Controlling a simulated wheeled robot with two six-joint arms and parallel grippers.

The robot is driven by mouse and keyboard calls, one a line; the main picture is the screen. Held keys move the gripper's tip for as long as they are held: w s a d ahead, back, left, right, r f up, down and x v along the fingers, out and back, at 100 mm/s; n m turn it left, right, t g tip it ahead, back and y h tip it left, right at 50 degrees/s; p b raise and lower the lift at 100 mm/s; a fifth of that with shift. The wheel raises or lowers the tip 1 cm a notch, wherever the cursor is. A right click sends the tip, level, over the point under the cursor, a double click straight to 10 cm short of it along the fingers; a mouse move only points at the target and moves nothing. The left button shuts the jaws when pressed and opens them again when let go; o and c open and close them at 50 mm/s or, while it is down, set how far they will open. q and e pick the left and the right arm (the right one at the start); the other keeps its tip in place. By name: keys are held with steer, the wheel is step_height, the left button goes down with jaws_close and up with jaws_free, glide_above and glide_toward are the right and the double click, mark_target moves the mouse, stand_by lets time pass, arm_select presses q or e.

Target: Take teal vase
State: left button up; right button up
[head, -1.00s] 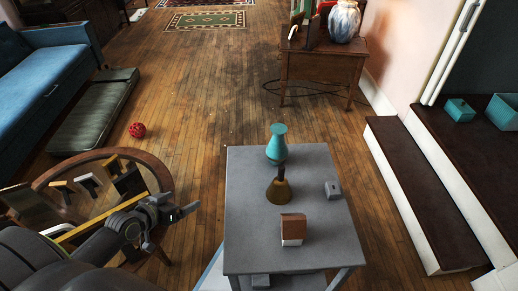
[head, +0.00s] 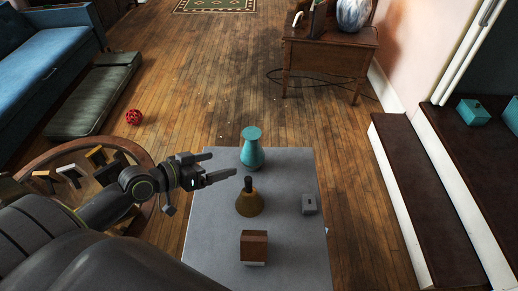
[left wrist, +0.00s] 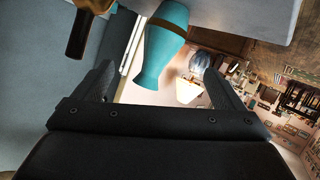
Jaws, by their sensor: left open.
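The teal vase (head: 252,150) stands upright near the far edge of the grey table (head: 285,262). My right gripper is not in view.
A brass bell (head: 249,200) with a dark handle stands just nearer than the vase, close to my left gripper. A brown and white block (head: 254,246) and a small grey box (head: 309,204) are on the table. A round wooden table (head: 145,158) is at left.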

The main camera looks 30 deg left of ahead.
mark_target(244, 157)
arm_select(q)
steer(key=x, duration=0.3)
steer(key=shift+w+d+f, duration=0.15)
steer(key=shift+w, duration=0.2)
steer(key=x, duration=0.5)
steer(key=shift+w+f, duration=0.1)
steer(key=shift+w, duration=0.15)
steer(key=shift+x, duration=0.75)
steer(key=shift+a+f+x, duration=0.1)
steer(key=shift+x, duration=1.05)
steer(key=shift+a+f+x, duration=0.15)
steer(key=shift+x, duration=1.05)
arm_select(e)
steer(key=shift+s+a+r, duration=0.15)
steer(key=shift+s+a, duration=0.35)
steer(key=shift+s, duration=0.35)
arm_select(q)
steer(key=c, duration=1.2)
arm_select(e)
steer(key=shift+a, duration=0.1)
